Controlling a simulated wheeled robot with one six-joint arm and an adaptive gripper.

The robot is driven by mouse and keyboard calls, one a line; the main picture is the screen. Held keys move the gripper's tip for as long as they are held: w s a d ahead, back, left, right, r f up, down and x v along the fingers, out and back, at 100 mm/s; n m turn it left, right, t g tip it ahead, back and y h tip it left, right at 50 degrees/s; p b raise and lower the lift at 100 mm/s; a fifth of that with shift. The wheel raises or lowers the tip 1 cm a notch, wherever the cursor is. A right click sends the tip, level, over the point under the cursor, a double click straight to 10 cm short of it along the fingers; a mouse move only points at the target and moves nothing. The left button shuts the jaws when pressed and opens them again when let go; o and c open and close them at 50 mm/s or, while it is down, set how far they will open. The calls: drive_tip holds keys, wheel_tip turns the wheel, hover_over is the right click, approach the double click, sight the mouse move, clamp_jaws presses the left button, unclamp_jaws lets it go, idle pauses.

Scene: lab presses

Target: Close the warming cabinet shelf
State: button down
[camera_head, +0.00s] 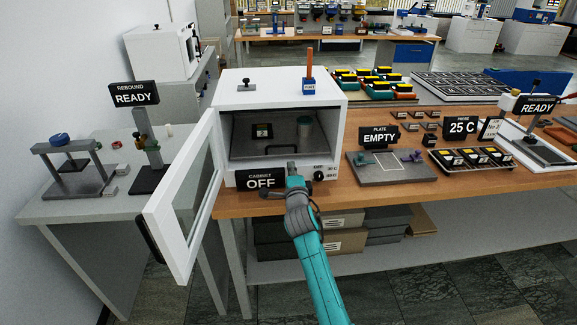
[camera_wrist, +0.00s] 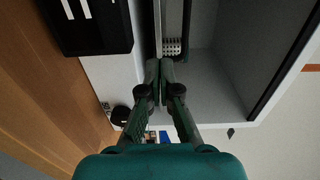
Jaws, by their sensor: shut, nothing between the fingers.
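The warming cabinet (camera_head: 335,125) is a white box on the wooden bench with its front open. Its white-framed door (camera_head: 176,225) stands swung wide out to the left. How far the shelf sticks out is unclear.
A black knob (camera_head: 318,175) sits on the cabinet front right of my gripper. A grey plate marked EMPTY (camera_head: 395,175) lies to the right. An orange-handled tool (camera_head: 309,75) stands on the cabinet top. A grey table (camera_head: 60,208) stands left, behind the door.

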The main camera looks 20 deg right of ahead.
drive_tip(key=v, duration=0.9)
